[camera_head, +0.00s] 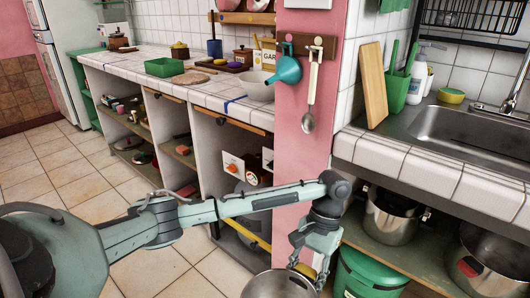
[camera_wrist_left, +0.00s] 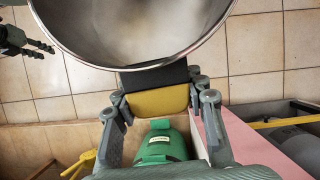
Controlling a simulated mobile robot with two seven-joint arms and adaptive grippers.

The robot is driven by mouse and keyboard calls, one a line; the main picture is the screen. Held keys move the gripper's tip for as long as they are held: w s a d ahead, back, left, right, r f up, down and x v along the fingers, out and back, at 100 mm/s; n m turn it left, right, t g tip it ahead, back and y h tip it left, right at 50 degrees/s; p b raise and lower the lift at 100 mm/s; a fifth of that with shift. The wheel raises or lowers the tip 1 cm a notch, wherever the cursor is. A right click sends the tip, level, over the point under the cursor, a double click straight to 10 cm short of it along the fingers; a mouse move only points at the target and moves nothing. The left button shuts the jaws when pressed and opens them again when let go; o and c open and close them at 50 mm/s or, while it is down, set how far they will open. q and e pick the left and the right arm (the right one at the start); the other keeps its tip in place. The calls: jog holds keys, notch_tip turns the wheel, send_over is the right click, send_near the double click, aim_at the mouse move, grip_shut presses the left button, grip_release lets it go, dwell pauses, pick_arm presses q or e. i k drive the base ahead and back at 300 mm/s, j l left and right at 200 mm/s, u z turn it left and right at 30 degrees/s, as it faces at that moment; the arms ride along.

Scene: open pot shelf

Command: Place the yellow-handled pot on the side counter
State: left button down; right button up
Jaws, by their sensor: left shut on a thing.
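The yellow-handled pot (camera_head: 272,287) is steel and is cut off by the bottom edge of the head view. In the left wrist view the pot (camera_wrist_left: 135,35) fills the top, its inside bare where it shows. My left gripper (camera_head: 312,262) is shut on its yellow handle (camera_wrist_left: 158,102), with a finger on each side. The pot is over the floor, in front of the pink post. Part of my right gripper (camera_wrist_left: 40,47) shows at the left of the wrist view; its opening is unclear. A white-tiled counter (camera_head: 215,88) runs along the left wall.
Another tiled counter (camera_head: 440,180) with a sink stands at right. Below it are steel pots (camera_head: 392,215) and a green bin (camera_head: 365,275). A pink post (camera_head: 300,150) divides the counters.

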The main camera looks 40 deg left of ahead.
aim_at(226, 87)
jog(key=i+j, duration=0.1)
jog(key=j, duration=0.5)
jog(key=i+j, duration=0.1)
jog(key=j, duration=0.55)
jog(key=i+j, duration=0.1)
jog(key=j, duration=0.5)
